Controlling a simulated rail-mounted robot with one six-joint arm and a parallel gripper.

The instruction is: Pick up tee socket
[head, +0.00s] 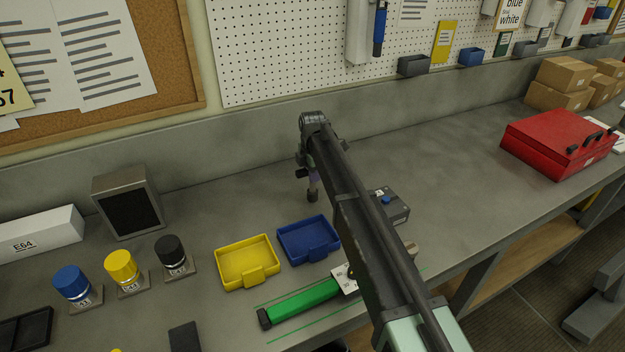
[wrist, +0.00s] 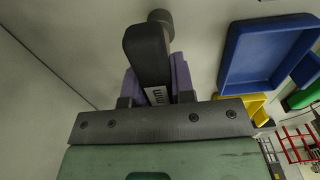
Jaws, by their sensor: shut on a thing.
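The tee socket (wrist: 148,52) is a dark tool with a rounded bar and a round knob end, and a small white label near the jaws. In the wrist view my gripper (wrist: 158,85) is shut on it, with purple finger pads on both sides. In the head view my gripper (head: 305,168) is over the bench behind the blue tray, and the dark lower end of the tee socket (head: 312,192) points down below it. I cannot tell whether that end touches the bench. My arm hides part of the bench to the right.
A blue tray (head: 335,244) and a yellow tray (head: 275,271) sit in front of my gripper. A green bar (head: 300,303) lies nearer the front edge. A grey box with a blue button (head: 399,213) stands right of my arm.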

